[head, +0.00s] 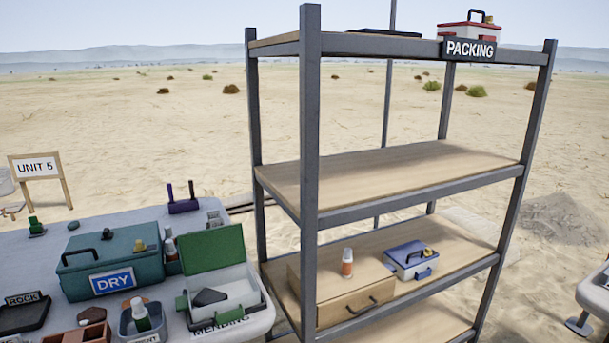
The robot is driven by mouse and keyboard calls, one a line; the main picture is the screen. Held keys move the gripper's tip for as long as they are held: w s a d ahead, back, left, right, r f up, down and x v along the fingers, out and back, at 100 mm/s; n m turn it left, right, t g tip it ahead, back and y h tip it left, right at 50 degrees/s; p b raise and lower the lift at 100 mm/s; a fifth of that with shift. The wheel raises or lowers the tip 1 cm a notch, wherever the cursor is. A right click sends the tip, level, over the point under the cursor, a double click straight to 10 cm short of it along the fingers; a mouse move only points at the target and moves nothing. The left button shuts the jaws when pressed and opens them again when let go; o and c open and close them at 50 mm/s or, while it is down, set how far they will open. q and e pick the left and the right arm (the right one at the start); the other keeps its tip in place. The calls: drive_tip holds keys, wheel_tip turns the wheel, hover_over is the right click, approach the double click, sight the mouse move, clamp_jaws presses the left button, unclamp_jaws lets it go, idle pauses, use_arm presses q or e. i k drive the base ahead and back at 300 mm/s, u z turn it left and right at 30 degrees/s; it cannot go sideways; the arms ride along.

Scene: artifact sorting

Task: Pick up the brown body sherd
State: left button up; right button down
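I cannot make out the brown body sherd for certain. A reddish-brown piece (91,314) shows at the bottom left, beside or on a brown compartment tray (95,334) that the frame edge cuts off. A dark, flat, angular piece (209,297) lies in the open green-lidded box (242,289) marked MENDING. Neither of my grippers is in view.
The grey table (20,252) carries a teal DRY box (140,256), a ROCK tray (22,318) and a small bin with a bottle (142,318). A metal shelf (309,130) marked PACKING stands close to its right end. Its middle board (390,178) is bare.

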sight(93, 315)
drive_tip(key=u, duration=1.3)
